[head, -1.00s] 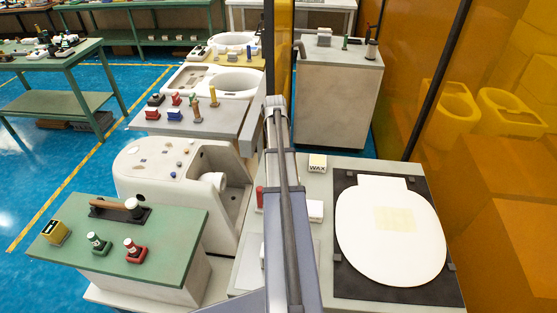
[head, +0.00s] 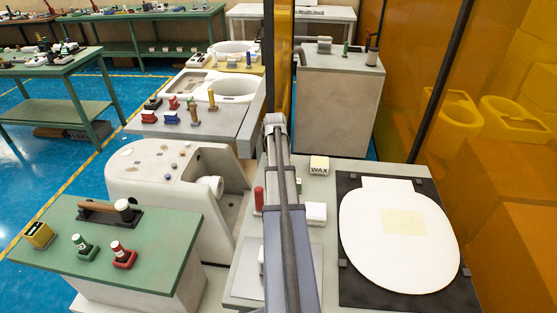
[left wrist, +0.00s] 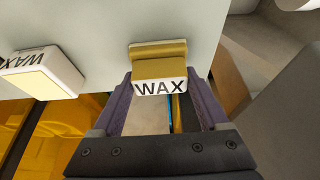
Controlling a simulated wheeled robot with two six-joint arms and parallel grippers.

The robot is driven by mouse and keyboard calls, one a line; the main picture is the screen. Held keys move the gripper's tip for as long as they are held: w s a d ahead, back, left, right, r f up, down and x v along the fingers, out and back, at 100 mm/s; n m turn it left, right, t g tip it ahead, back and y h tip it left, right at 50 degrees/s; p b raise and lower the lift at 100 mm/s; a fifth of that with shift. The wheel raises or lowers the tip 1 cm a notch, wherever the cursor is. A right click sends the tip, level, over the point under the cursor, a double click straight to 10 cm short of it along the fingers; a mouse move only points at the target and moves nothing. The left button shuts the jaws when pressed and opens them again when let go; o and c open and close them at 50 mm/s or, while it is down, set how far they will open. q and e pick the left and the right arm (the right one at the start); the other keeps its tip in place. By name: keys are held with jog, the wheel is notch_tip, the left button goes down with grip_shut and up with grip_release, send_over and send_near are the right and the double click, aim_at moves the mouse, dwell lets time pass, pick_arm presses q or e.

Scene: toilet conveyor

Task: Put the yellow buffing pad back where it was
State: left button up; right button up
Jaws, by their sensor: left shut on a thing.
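In the left wrist view my left gripper (left wrist: 160,90) is shut on the yellow buffing pad (left wrist: 160,68), a gold-yellow block with a white face lettered WAX. The pad is seen against a pale grey surface; I cannot tell whether it touches it. A separate white and pale-yellow WAX box (left wrist: 42,72) stands to its left. In the head view an arm of mine covers the middle, and the left gripper and pad are hidden. My right gripper is not in view.
A white toilet seat (head: 398,255) with a pale yellow patch lies on a black mat (head: 350,290) at right. A red cylinder (head: 259,198) and a white block (head: 316,213) flank my arm. A green-topped stand (head: 155,240) with several tools is at left.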

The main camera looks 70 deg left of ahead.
pick_arm(q)
jog(key=shift+f, duration=0.15)
jog(key=o, duration=1.1)
jog(key=shift+r, duration=0.25)
jog(key=p+v, duration=1.1)
jog(key=v, duration=0.1)
